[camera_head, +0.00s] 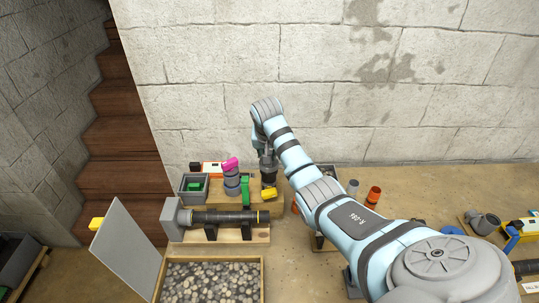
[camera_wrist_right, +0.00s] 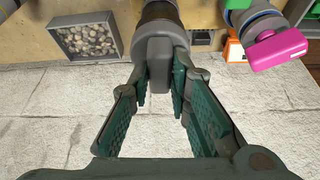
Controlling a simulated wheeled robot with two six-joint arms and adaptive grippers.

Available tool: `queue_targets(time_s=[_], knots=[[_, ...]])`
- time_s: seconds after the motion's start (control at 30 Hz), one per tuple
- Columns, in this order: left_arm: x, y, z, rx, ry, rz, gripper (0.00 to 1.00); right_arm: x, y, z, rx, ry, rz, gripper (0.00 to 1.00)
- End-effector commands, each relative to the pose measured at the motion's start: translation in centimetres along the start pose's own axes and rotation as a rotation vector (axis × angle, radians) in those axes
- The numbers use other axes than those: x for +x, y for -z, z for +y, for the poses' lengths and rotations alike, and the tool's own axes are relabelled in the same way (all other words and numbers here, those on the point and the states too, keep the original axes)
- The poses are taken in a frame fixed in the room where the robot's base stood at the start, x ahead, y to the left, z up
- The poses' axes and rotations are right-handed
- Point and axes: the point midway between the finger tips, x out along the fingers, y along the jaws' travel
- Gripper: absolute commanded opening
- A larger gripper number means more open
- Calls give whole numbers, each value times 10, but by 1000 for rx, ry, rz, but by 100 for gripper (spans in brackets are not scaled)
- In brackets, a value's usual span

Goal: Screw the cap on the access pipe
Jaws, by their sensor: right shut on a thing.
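The cap (camera_wrist_right: 158,55) is a grey, rounded piece with a raised grip, in the upper middle of the right wrist view. My right gripper (camera_wrist_right: 160,98) is shut on that grip. It also shows in the head view, where my right gripper (camera_head: 267,160) points down over the back of the work area. A dark round pipe end (camera_wrist_right: 160,12) lies right beyond the cap, in line with it. I cannot tell whether the cap's thread is engaged. In the head view the fingers and arm largely hide the cap. My left gripper is not in view.
A black horizontal pipe (camera_head: 235,216) lies on a wooden board left of my right arm. A gravel tray (camera_head: 256,285) stands in front. A pink-topped grey cylinder (camera_head: 232,180) stands close beside the gripper, next to a grey bin (camera_head: 183,191). The stone wall (camera_head: 330,90) is behind.

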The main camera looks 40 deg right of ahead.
Motion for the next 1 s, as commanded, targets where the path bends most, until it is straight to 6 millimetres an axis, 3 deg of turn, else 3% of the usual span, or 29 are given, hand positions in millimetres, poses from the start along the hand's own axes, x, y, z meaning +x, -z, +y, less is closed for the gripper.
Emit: queue_targets(time_s=[0.17,0.37,0.63,0.8,1.0], knots=[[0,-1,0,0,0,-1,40,-1,1,-3,33,-7,4,0],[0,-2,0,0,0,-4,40,-1,2,-5,358,-143,4,0],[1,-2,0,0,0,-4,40,0,3,-6,395,-155,5,0],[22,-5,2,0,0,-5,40,4,3,-8,608,-242,5,0],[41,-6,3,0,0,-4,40,4,4,-8,723,-289,7,0]])
